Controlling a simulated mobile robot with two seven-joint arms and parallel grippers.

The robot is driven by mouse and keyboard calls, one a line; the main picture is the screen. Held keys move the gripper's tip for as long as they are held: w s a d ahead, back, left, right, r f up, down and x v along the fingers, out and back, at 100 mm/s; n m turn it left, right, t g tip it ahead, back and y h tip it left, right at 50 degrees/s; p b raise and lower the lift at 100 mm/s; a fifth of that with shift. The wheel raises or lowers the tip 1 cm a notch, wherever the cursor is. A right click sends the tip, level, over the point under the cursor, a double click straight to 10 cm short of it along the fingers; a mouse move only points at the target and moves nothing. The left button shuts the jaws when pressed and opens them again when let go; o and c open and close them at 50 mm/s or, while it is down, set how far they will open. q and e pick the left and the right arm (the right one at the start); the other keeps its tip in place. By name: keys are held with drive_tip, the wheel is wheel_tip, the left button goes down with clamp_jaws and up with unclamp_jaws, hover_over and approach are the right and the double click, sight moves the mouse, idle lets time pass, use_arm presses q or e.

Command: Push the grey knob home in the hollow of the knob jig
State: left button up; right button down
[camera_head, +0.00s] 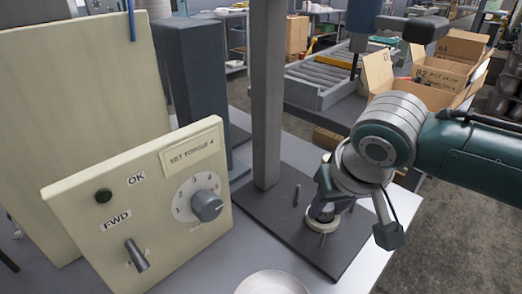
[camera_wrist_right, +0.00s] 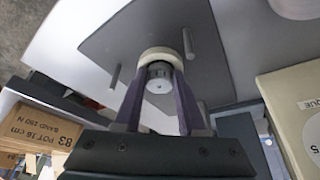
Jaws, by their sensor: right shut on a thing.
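The knob jig is a cream ring (camera_head: 319,225) on a dark base plate (camera_head: 272,224). It also shows in the right wrist view (camera_wrist_right: 158,52). My right gripper (camera_wrist_right: 158,84) points down at it, its two purple fingers shut on a grey knob (camera_wrist_right: 158,78). The knob sits between the fingertips, over or in the ring's hollow; how deep it sits I cannot tell. In the head view the right gripper (camera_head: 323,211) is at the ring and its fingers largely hide the knob. My left gripper is not in view.
Two thin pins stand on the plate beside the ring, one behind it (camera_head: 297,195). A grey post (camera_head: 266,100) rises from the plate. A cream control panel (camera_head: 150,190) with a dial and lever stands to the left. A white round dish (camera_head: 272,284) is in front.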

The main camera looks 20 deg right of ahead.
drive_tip(key=c, duration=0.7)
unclamp_jaws()
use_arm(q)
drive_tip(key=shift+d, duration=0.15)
use_arm(e)
drive_tip(key=o, duration=0.3)
drive_tip(key=shift+s+d, duration=0.1)
drive_tip(key=shift+a+r, duration=0.25)
drive_tip(key=shift+r, duration=0.1)
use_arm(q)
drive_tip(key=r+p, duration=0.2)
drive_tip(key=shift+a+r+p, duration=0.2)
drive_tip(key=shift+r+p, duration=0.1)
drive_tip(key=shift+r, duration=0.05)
use_arm(e)
drive_tip(key=d+v, duration=0.1)
drive_tip(key=v, duration=0.8)
drive_tip(key=shift+s+a, duration=0.15)
drive_tip(key=shift+a, duration=0.1)
